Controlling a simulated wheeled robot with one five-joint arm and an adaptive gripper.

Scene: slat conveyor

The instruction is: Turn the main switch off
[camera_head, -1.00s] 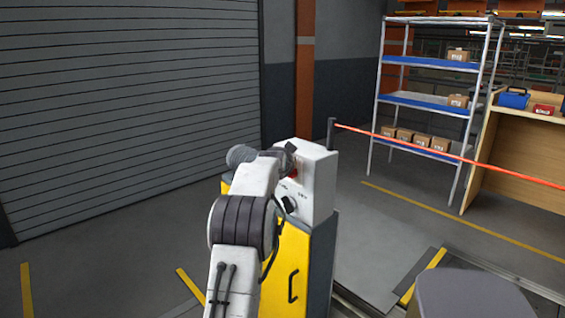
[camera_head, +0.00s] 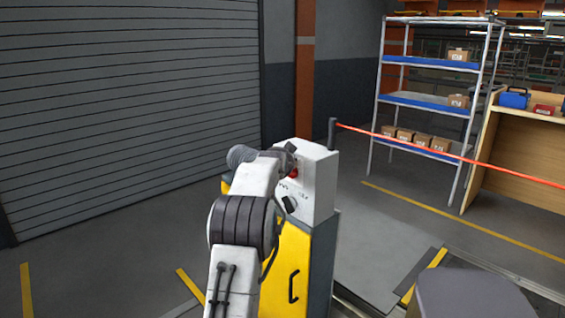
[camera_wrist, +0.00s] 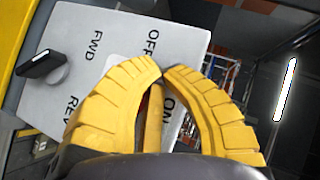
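The white control box (camera_head: 316,180) stands on a yellow and grey cabinet. A red part (camera_head: 293,173), apparently the main switch, shows on its face just below my gripper (camera_head: 290,150). In the wrist view my gripper (camera_wrist: 161,72) has its yellow fingers drawn together, tips almost meeting, over the panel (camera_wrist: 190,38). The OFF label (camera_wrist: 152,42) lies beyond the tips and the ON label (camera_wrist: 168,108) shows between the fingers. The fingers cover the switch there; I cannot tell whether they touch or grip it. An orange-yellow strip (camera_wrist: 152,118) shows between them.
A black FWD/REV knob (camera_wrist: 42,64) sits beside my gripper on the same panel. A red barrier belt (camera_head: 450,155) runs from a dark post (camera_head: 332,133) to the right. A shelf rack (camera_head: 430,100) and a wooden desk (camera_head: 520,150) stand farther back.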

